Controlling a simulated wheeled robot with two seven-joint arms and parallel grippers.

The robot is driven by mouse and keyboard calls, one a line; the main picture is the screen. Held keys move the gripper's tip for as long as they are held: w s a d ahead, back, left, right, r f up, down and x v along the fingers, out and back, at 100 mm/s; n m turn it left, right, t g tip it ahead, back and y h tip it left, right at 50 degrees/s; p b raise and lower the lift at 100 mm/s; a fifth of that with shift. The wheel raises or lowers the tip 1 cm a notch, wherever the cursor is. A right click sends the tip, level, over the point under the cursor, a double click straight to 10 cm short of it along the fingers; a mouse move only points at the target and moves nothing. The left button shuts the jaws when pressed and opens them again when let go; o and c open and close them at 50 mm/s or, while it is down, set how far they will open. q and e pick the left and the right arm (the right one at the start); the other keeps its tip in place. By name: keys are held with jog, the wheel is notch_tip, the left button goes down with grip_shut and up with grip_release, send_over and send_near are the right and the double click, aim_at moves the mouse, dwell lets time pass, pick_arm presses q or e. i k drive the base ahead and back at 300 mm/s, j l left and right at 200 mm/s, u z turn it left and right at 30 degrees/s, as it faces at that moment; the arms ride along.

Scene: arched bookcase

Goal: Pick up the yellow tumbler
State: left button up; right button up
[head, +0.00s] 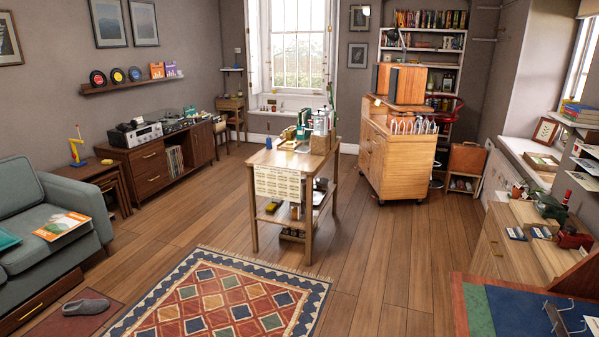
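I cannot make out a yellow tumbler for certain. A small yellow thing (272,207) lies on the lower shelf of the wooden table in the middle; it is too small to tell what it is. A slim yellow object (77,146) with a blue foot stands on the small side table at the left, and its shape does not read clearly as a tumbler. Neither of my grippers shows in the head view.
The wooden table (254,222) stands mid-room behind a patterned rug (222,305). A sofa (35,205) is at left, a record sideboard (150,170) behind it. A wheeled wooden cabinet (408,165) stands right of centre. A blue-topped desk (505,312) fills the lower right. Floor (390,260) between is clear.

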aim_at(290, 135)
jog(key=i+j+u, duration=0.1)
jog(key=i+j, duration=0.15)
jog(key=i, duration=0.25)
jog(key=i+j, duration=0.15)
jog(key=i, duration=0.35)
jog(key=i+z, duration=0.3)
jog(key=i, duration=0.8)
jog(key=i+u, duration=0.3)
jog(key=i, duration=0.85)
jog(key=i+j+z, duration=0.15)
jog(key=i, duration=0.25)
jog(key=i+j+z, duration=0.2)
jog(key=i+j, duration=0.15)
jog(key=j+z, duration=0.2)
jog(key=j, duration=0.55)
jog(key=j+z, duration=0.25)
jog(key=j, duration=0.5)
jog(key=j+z, duration=0.2)
jog(key=j, duration=0.55)
jog(key=k+j+z, duration=0.1)
jog(key=j+z, duration=0.15)
jog(key=j, duration=0.5)
